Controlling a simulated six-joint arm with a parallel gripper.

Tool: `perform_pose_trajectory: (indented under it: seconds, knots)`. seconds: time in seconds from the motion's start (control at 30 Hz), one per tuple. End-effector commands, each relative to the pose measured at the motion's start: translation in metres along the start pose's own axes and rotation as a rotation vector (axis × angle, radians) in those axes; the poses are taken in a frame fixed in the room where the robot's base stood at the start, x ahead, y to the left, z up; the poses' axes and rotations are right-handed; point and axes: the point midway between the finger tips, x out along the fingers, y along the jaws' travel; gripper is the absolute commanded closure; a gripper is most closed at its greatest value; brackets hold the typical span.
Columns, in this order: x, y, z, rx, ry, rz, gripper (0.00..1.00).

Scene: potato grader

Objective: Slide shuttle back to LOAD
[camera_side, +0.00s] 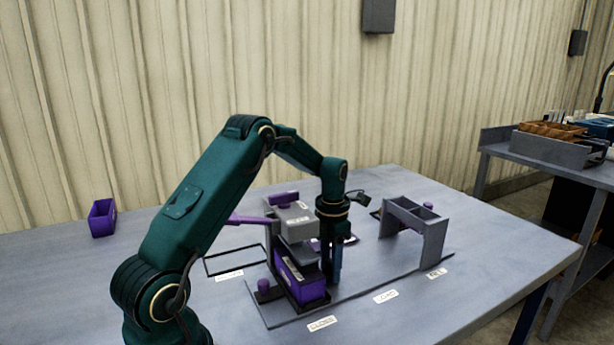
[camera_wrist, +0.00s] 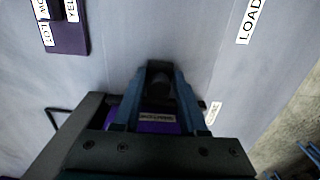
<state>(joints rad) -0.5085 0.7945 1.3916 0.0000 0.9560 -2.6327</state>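The shuttle is a dark sled carrying a purple bin (camera_side: 299,282), with a purple knob (camera_side: 263,286) at its left end. It stands at the left end of the grey base plate (camera_side: 275,317), by the CLOSE label (camera_side: 321,323) and left of the LOAD label (camera_side: 385,296). My gripper (camera_side: 335,284) points down at the bin's right end. In the wrist view its blue fingers (camera_wrist: 159,76) flank a dark rounded piece (camera_wrist: 160,88); whether they touch it is unclear. A strip of the purple bin (camera_wrist: 152,127) shows below. The LOAD label (camera_wrist: 250,18) is upper right.
A grey press-like head (camera_side: 294,222) with a purple lever (camera_side: 248,219) stands over the bin's back. A grey bridge-shaped hopper (camera_side: 432,225) spans the plate's right end. A small purple bin (camera_side: 102,218) is far left. The plate near the LOAD label looks clear.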

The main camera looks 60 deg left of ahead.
Motion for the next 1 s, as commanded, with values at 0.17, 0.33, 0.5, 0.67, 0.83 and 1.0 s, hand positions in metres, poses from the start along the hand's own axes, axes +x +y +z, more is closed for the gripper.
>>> perform_pose_trajectory:
  seconds: [0.17,0.33,0.5,0.67,0.83,1.0]
  knots:
    - [0.0,0.0,0.0,0.0,-0.001,0.0,0.5]
    - [-0.001,0.0,0.0,0.0,-0.001,0.0,0.5]
    - [-0.012,0.0,0.001,0.0,-0.003,0.002,0.5]
    - [-0.024,0.0,0.001,0.0,-0.004,0.002,0.5]
    - [-0.037,0.0,0.001,0.0,-0.003,0.001,0.5]
    - [-0.05,0.0,0.001,0.0,-0.003,0.002,0.5]
